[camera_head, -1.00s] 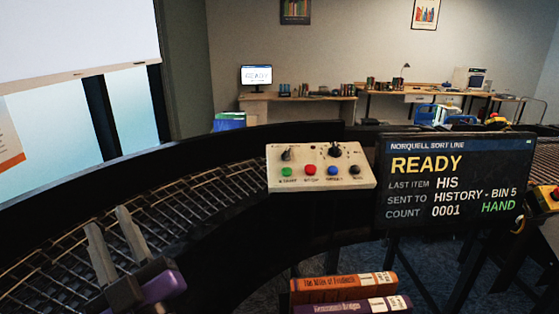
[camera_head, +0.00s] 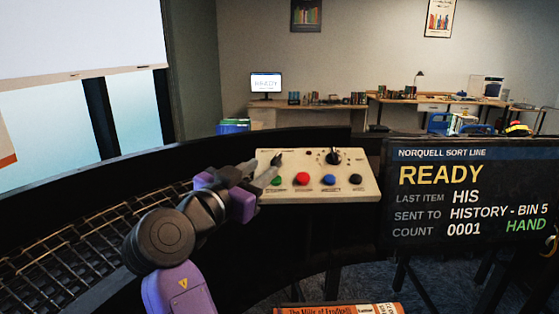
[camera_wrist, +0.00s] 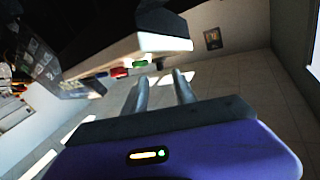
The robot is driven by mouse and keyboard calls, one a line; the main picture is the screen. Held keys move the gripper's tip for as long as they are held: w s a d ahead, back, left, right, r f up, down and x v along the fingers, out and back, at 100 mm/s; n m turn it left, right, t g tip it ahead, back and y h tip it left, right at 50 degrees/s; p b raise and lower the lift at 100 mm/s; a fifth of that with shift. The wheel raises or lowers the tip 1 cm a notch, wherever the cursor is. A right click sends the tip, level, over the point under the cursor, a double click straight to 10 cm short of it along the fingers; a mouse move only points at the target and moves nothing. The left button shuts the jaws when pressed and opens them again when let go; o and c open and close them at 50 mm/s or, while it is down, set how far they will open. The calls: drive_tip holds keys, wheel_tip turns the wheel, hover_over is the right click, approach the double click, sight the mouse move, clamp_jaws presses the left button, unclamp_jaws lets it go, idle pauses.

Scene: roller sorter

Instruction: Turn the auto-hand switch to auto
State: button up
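The cream control panel (camera_head: 368,188) has a black rotary knob (camera_head: 333,157) at its upper right and a row of green, red, blue and black buttons below. Its labels are too small to read. A small switch at its upper left is mostly hidden behind my gripper. The display screen (camera_head: 460,185) reads READY and HAND. My gripper (camera_head: 265,165) is at the panel's left end, fingers pointing at its upper left; contact cannot be told. In the wrist view, my gripper's fingers (camera_wrist: 162,82) are apart with nothing between them, and the panel (camera_wrist: 165,42) shows edge-on above.
An orange book (camera_head: 335,309) lies at the bottom edge. Desks with a monitor (camera_head: 266,84) and books stand far back by the wall.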

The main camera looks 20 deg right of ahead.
sight(273, 162)
drive_tip(key=shift+p+x, duration=0.8)
drive_tip(key=shift+x, duration=2.35)
clamp_jaws()
